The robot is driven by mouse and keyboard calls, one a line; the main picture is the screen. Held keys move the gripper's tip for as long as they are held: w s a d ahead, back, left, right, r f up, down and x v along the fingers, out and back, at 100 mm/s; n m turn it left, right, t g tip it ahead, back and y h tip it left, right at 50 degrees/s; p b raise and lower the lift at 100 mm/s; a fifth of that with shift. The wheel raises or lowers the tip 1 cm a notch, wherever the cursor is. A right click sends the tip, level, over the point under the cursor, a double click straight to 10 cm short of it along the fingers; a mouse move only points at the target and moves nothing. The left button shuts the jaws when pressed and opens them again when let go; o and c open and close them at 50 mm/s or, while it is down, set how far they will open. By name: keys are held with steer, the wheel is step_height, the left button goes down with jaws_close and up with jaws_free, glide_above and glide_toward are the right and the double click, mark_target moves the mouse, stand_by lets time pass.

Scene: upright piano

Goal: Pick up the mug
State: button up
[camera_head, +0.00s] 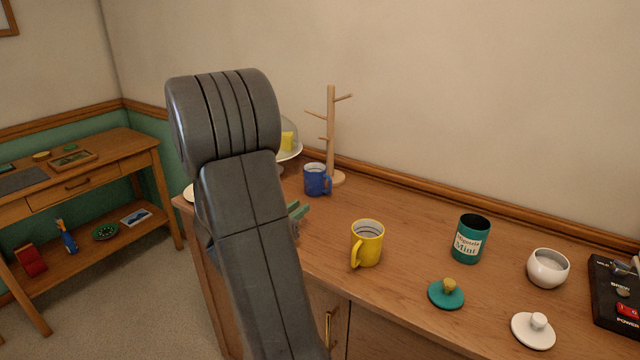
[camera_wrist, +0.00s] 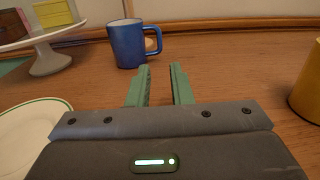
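A blue mug (camera_head: 316,180) stands upright on the wooden sideboard, in front of the mug tree. It also shows in the wrist view (camera_wrist: 128,45), with its handle to the right. A yellow mug (camera_head: 367,244) stands nearer, with its handle toward the front left; part of it shows at the right edge of the wrist view (camera_wrist: 309,85). My gripper (camera_wrist: 161,70) has its two green fingers apart, with bare wood between them. It is low over the sideboard, short of the blue mug and left of the yellow one. In the head view my arm hides most of the gripper.
A wooden mug tree (camera_head: 331,135) stands behind the blue mug. A cake stand (camera_wrist: 47,50) and a plate (camera_wrist: 40,128) are to the left. A teal mint canister (camera_head: 470,240), its lid (camera_head: 446,294), a white bowl (camera_head: 547,268) and a black device (camera_head: 615,290) are to the right.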

mark_target(319, 182)
steer(key=p+x, duration=0.1)
steer(key=x, duration=0.6)
steer(key=shift+w+d+p, duration=0.3)
steer(key=shift+p+x, duration=0.85)
steer(key=shift+x, duration=2.2)
steer(key=shift+a, duration=0.15)
steer(key=shift+c, duration=0.5)
jaws_close()
